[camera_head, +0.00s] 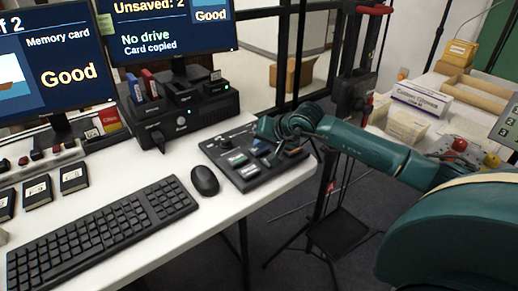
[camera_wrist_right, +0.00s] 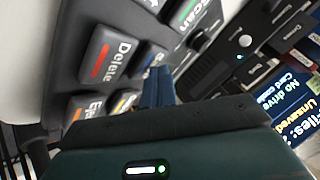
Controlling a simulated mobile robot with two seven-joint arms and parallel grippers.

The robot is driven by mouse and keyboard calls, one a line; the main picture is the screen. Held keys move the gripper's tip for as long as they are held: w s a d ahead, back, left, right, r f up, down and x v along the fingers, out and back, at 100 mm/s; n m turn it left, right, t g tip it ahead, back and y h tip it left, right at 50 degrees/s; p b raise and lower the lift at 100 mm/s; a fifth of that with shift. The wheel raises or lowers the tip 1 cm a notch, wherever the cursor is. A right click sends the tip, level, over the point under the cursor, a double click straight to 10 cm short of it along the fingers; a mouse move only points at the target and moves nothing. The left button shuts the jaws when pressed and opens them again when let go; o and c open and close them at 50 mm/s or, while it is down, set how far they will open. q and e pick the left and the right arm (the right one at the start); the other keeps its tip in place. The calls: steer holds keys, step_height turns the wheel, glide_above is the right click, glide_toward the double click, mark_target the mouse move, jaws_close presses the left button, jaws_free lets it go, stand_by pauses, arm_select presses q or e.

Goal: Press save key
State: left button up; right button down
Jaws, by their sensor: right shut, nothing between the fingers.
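The black keypad (camera_head: 247,170) lies near the right edge of the white desk. In the right wrist view its keys are large: a Delete key (camera_wrist_right: 107,55) with a red bar, a green-barred Scan key (camera_wrist_right: 193,12), and a key starting with "S" (camera_wrist_right: 153,54), mostly hidden behind my fingers. I cannot read its whole label. My right gripper (camera_head: 270,152) is over the keypad's far right part. Its fingers (camera_wrist_right: 157,85) are shut and empty, close to the partly hidden key; I cannot tell whether they touch it. My left gripper is not in view.
A mouse (camera_head: 205,180) and a keyboard (camera_head: 100,238) lie left of the keypad. A black dock unit (camera_head: 185,120) and two monitors (camera_head: 175,30) stand behind. The desk's right edge is close to the keypad. A shelf with boxes (camera_head: 420,98) is at right.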

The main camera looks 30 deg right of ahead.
mark_target(262, 151)
steer(key=shift+f, duration=0.2)
steer(key=shift+r, duration=0.1)
steer(key=shift+r+p, duration=0.3)
steer(key=shift+r, duration=0.5)
steer(key=shift+r+p, duration=1.4)
steer(key=shift+r, duration=1.2)
steer(key=shift+f, duration=0.1)
